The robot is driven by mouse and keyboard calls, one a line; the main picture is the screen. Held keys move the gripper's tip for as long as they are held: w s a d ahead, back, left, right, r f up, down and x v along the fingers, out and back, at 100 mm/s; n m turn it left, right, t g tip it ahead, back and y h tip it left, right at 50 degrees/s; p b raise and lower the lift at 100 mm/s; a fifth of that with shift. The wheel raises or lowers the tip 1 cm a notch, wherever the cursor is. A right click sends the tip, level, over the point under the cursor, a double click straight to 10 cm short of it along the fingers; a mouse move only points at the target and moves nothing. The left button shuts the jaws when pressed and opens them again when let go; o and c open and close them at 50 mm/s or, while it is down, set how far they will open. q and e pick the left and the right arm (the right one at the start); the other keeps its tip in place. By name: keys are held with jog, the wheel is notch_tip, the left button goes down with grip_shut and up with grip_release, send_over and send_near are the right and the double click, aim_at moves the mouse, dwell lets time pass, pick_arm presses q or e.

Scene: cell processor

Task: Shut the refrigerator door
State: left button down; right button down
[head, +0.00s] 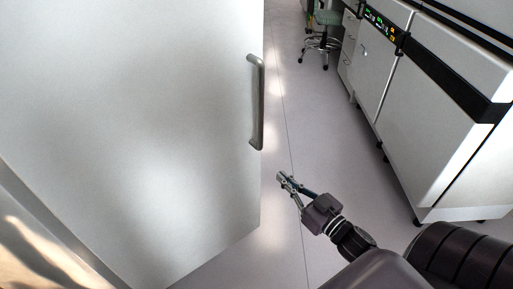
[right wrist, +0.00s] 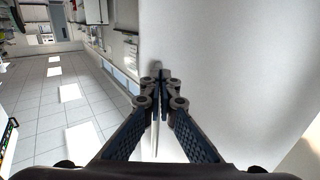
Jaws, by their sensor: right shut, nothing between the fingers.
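The refrigerator door (head: 150,110) is a large pale grey panel standing open across the left half of the head view. A vertical metal bar handle (head: 260,103) is near its right edge. My right gripper (head: 281,178) is shut and empty, just right of the door's lower right edge and below the handle. In the right wrist view the shut fingertips (right wrist: 161,82) are in front of the door's edge, with the door's face (right wrist: 240,75) on the right. I cannot tell whether they touch it. My left gripper is not in view.
A white cabinet unit (head: 450,100) with a black band and lit displays stands on the right. A stool (head: 322,40) stands at the back. The pale floor (head: 325,120) between the door and the cabinet is clear.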

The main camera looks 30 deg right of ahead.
aim_at(251, 148)
jog(key=w, duration=0.4)
jog(key=w+a, duration=0.1)
jog(key=w, duration=0.4)
jog(key=w+p, duration=0.1)
jog(key=w, duration=0.3)
jog(key=shift+w+a, duration=0.2)
jog(key=shift+w, duration=0.15)
jog(key=shift+w, duration=0.1)
